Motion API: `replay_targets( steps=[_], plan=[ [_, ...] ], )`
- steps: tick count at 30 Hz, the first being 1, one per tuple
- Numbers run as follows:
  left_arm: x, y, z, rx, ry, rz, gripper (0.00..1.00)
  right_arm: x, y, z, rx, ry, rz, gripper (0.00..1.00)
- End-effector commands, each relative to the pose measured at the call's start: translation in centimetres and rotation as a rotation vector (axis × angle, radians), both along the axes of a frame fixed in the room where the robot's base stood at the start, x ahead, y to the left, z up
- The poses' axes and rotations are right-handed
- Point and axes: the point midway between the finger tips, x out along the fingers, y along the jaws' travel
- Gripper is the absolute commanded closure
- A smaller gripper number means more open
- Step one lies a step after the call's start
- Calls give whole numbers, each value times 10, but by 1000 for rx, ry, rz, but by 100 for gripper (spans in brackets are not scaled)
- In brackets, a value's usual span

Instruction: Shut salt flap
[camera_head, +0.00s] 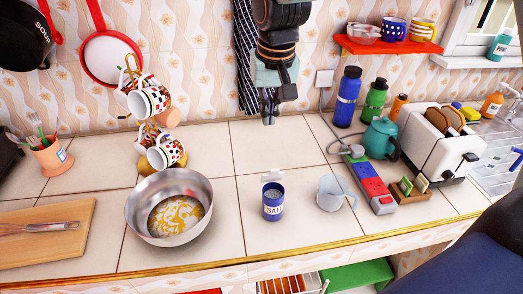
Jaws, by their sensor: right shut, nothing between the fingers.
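The salt pot (273,208) is a small blue jar with a white SALT label, standing upright on the tiled counter near the middle of the camera_head view. Its white flap (271,176) stands raised at the back of the rim, and pale salt shows in the open top. My right gripper (268,119) hangs down from the top edge, above and behind the pot in the picture. Its fingers are shut and empty, apart from the pot and flap. My left gripper is not in view.
A steel bowl (170,207) stands left of the salt, and a clear measuring jug (337,193) stands right of it. A mug tree with mugs (163,154) is behind the bowl. A toaster (437,144) and bottles crowd the right. Bare tiles lie behind the salt.

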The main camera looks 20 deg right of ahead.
Motion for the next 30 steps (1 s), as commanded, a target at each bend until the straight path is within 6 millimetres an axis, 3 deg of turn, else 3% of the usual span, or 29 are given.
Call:
replay_targets(
  steps=[8,23,30],
  plan=[
    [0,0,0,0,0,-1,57,0,-13,-12,-26,-3,-37,100],
    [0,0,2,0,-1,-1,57,16,-16,-101,-24,-1,-36,100],
    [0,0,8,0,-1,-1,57,-10,-8,-111,-25,-4,-33,100]
  ],
)
